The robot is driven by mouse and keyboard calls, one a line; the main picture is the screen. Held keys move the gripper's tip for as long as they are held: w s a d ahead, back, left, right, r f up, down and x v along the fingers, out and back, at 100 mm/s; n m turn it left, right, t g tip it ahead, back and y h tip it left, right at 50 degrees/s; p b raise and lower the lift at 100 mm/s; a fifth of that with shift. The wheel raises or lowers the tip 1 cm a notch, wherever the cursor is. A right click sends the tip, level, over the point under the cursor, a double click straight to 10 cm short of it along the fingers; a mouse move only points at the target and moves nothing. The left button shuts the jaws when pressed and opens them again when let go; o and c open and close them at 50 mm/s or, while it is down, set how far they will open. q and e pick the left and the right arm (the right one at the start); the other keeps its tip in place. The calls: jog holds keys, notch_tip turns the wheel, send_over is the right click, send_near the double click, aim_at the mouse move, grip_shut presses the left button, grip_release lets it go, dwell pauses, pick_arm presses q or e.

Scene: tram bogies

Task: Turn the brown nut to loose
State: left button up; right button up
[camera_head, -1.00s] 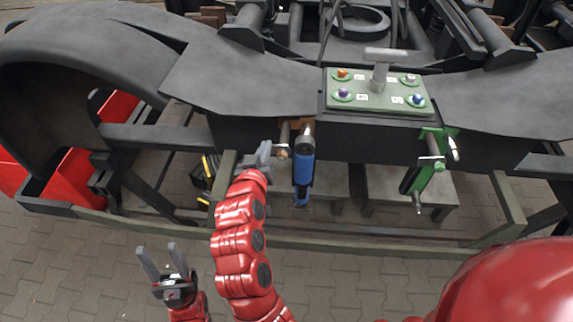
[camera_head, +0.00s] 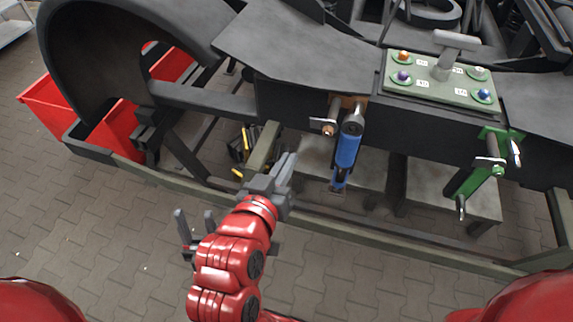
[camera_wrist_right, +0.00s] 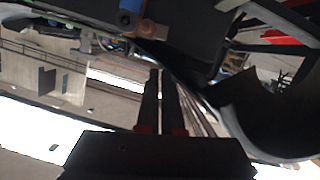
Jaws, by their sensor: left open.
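The brown nut (camera_head: 328,130) sits at the end of a short pin under the dark frame beam. It is next to a blue tool (camera_head: 346,155) hanging from a brown bracket. My right gripper (camera_head: 289,160) is left of and below the nut, apart from it, its fingers pointing up. In the right wrist view its two fingers (camera_wrist_right: 159,75) lie close together with nothing between them; I cannot tell whether they are fully shut. A brown part (camera_wrist_right: 148,28) shows above them there. My left gripper (camera_head: 194,222) is low at left, open and empty, partly hidden behind my right arm.
A green panel (camera_head: 425,88) with coloured knobs and a T-handle sits on the frame. A green clamp (camera_head: 478,170) hangs at right. Red bins (camera_head: 115,125) stand at left. A long rail (camera_head: 330,225) runs across the front, with free paved floor before it.

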jog(key=shift+o, duration=1.1)
jog(key=shift+s+f, duration=0.25)
jog(key=shift+f, duration=0.05)
jog(key=o, duration=0.5)
jog(key=f+m, duration=0.1)
jog(key=s+d+f+m+t, duration=0.1)
jog(key=f, duration=0.1)
jog(key=shift+s+d, duration=0.1)
jog(key=shift+s, duration=0.05)
jog(key=shift+o, duration=0.4)
jog(key=s+d+f+m, duration=0.1)
jog(key=d+f+m+t, duration=0.1)
jog(key=f+m, duration=0.1)
jog(key=shift+s+d+t+b, duration=0.3)
jog(key=shift+s+d+b, duration=0.05)
jog(key=shift+s, duration=0.05)
jog(key=b, duration=0.2)
send_near(327, 133)
jog(key=shift+m, duration=0.3)
jog(key=b+x, duration=0.5)
jog(key=x, duration=0.2)
jog(key=shift+w+d+f, duration=0.15)
jog(key=shift+w+f, duration=0.05)
jog(key=shift+w, duration=0.1)
jog(key=shift+w+d+r, duration=0.1)
jog(key=shift+w, duration=0.35)
